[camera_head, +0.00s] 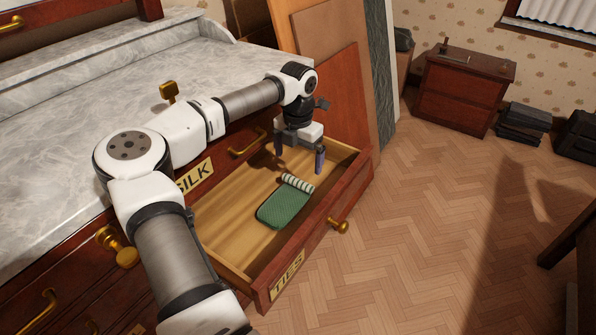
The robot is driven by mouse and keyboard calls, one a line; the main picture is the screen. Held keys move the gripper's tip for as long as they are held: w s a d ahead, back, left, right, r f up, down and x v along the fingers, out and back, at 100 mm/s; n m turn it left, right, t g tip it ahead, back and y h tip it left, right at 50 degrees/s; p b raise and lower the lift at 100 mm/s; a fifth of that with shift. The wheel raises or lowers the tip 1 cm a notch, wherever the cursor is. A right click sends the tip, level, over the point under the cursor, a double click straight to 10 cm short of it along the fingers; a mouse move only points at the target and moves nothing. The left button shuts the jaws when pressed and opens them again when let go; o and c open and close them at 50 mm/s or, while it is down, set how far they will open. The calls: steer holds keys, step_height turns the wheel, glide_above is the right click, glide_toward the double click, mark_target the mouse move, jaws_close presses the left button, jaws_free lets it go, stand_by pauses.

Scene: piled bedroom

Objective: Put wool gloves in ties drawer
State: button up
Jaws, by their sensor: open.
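The open drawer (230,205) carries a label reading "TIES" on its front and is pulled out from the dresser. A green knitted glove-like item (284,207) with a striped white and dark cuff lies flat on the drawer's wooden floor. I take it for the wool gloves; I cannot tell whether it is one glove or a pair. My gripper (299,163) is open above the far part of the drawer, fingers pointing down. It is apart from the green item, just beyond its striped cuff, and nothing shows between its fingers.
The dresser's marble top (60,130) is bare near my arm. A drawer label reading "SILK" (194,177) shows above the open drawer. Boards (336,90) lean beside the dresser. A red-brown nightstand (463,90) stands at the back. The parquet floor (440,220) to the right is clear.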

step_height(320, 180, up, 3)
steer(key=shift+f, duration=0.1)
